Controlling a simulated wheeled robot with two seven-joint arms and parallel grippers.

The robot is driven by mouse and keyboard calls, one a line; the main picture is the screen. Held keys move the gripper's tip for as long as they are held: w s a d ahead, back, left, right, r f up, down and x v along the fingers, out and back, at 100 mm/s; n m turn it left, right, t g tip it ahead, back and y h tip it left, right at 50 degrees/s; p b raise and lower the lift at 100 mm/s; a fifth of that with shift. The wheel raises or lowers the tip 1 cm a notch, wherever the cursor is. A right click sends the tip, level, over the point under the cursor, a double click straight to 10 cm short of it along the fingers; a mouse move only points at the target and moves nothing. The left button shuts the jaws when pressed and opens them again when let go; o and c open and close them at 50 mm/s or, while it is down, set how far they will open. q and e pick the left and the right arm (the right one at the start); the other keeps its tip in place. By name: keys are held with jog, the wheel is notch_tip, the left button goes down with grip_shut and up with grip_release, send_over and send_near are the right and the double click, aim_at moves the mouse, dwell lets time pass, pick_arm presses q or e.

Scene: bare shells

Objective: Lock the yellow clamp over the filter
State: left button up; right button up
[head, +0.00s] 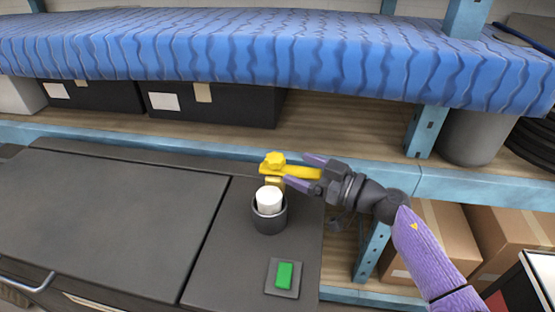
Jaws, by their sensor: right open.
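The yellow clamp (292,171) sits behind and above the filter, its bar reaching to the right and a lobed knob at its left end. The white filter (269,199) stands upright in a dark grey cup (269,219) on the machine top. My right gripper (311,171) comes in from the right. Its fingers are open, one on the far side and one on the near side of the clamp's bar. Whether they touch the bar I cannot tell. My left gripper is not in view.
A green button (285,275) on a grey plate lies in front of the cup. A flat dark panel (110,215) fills the left of the machine. A blue-framed shelf (470,188) stands behind, with black bins (215,104) and cardboard boxes (437,243).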

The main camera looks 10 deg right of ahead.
aim_at(283, 161)
jog(key=b+x, duration=0.1)
jog(key=x, duration=0.4)
grip_shut()
dwell(0.3)
